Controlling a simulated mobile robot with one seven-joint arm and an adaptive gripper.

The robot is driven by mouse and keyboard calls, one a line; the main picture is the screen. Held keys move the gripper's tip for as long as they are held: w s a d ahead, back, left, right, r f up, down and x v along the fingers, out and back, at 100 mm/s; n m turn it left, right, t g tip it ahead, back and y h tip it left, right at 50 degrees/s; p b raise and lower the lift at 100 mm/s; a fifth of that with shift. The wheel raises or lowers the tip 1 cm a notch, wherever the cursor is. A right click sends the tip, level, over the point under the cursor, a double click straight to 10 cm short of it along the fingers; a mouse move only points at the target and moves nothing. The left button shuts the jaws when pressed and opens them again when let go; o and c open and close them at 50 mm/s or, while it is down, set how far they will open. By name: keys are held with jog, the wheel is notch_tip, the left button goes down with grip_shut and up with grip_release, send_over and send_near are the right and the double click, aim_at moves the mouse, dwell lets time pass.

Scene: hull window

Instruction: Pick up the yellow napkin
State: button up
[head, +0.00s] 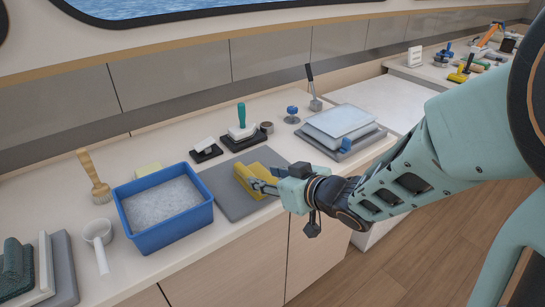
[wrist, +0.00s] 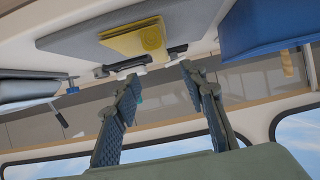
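The yellow napkin (head: 247,179) is folded and lies on a flat grey mat (head: 222,193) on the counter. My gripper (head: 268,184) is at the napkin's right side in the head view and covers part of it. In the wrist view, which looks upside down, the napkin (wrist: 135,40) lies on the grey mat (wrist: 75,40) beyond the fingertips. My gripper (wrist: 158,80) shows two fingers spread apart there, with nothing between them. The napkin looks apart from the fingers.
A blue tub (head: 167,233) stands left of the mat. Behind the mat are a green-handled brush (head: 241,125) and small black-based items. A grey tray with a pale block (head: 340,122) is to the right. A white dipper (head: 98,238) and wooden-handled brush (head: 94,178) are farther left.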

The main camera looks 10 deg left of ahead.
aim_at(250, 174)
jog(key=x, duration=0.4)
jog(key=shift+w+a+f+b, duration=0.1)
jog(key=shift+w+f+b, duration=0.1)
jog(key=shift+b, duration=0.15)
jog(key=shift+b+x, duration=0.35)
jog(key=shift+x, duration=2.25)
jog(key=shift+s+f, duration=0.1)
jog(key=shift+c, duration=0.3)
grip_shut()
